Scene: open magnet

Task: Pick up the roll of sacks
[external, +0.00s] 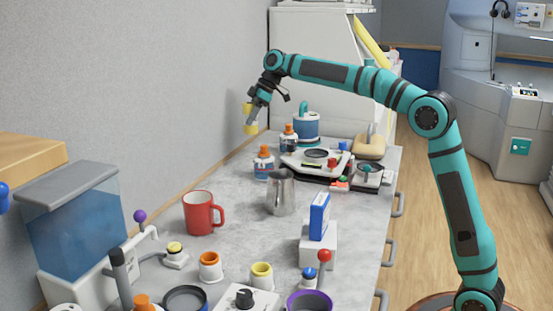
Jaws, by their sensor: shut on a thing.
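A small yellow roll (250,125), which looks like the roll of sacks, is held at the end of my arm. My gripper (254,108) is shut on it. The roll hangs in the air near the grey wall, above the far left edge of the counter and clear of its surface. The fingertips are small and partly hidden by the roll.
The grey counter (238,250) holds a red mug (199,214), a metal pitcher (280,195), orange-capped bottles (263,165), a blue-and-white box (319,216) and a scale-like device (315,160). A blue canister (306,125) stands at the back. The counter's middle has free room.

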